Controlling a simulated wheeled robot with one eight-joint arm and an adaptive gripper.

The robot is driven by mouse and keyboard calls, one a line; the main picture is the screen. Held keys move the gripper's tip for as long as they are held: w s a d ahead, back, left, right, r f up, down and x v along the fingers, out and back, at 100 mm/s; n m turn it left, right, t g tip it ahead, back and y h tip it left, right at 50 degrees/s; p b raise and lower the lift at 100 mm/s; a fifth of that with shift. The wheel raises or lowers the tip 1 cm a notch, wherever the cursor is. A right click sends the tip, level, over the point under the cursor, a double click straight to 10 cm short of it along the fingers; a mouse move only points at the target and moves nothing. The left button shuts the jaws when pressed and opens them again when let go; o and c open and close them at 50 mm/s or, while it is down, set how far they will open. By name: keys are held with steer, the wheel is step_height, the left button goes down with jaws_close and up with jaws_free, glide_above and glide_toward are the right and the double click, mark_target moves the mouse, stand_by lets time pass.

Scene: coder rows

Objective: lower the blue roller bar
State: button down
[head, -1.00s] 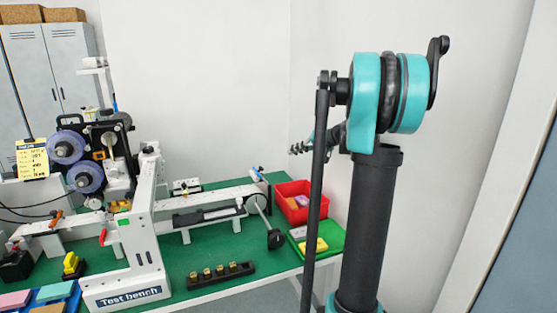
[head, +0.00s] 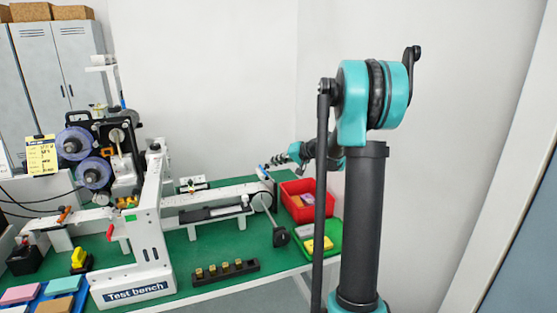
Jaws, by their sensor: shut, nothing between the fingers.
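The blue roller bar is small in the head view; a short blue piece (head: 263,169) at the far right end of the white machine rail looks like it. My gripper (head: 274,160) is at the end of my arm, just above and right of that blue piece. It is small and dark, and its fingers look shut with nothing between them. I cannot tell whether it touches the blue piece. Part of my arm is hidden behind my own column and rod.
The white test bench machine (head: 140,245) stands on a green-topped table (head: 205,255). A red bin (head: 291,210) and a green tray (head: 332,247) lie right of the rail. A black strip with brass pieces (head: 225,270) lies in front. A wall stands behind.

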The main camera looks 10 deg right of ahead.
mark_target(259, 175)
steer(key=shift+a, duration=0.1)
stand_by(0.3)
steer(key=shift+a, duration=0.2)
steer(key=shift+s+a+h, duration=0.1)
steer(key=shift+a+h, duration=0.1)
steer(key=shift+h, duration=0.2)
steer(key=a+n+h, duration=0.2)
steer(key=a, duration=0.1)
steer(key=shift+s+f+h, duration=0.1)
steer(key=shift+s+h, duration=0.2)
steer(key=shift+h, duration=0.1)
steer(key=a+n+h, duration=0.1)
steer(key=a+f+h, duration=0.1)
steer(key=h, duration=0.1)
steer(key=shift+s+a+f+n, duration=0.15)
steer(key=shift+s+n, duration=0.05)
steer(key=shift+n, duration=0.2)
steer(key=shift+a+f, duration=0.1)
steer(key=shift+f, duration=0.05)
steer(key=shift+a+f, duration=0.2)
steer(key=shift+f, duration=0.05)
steer(key=shift+s+a, duration=0.1)
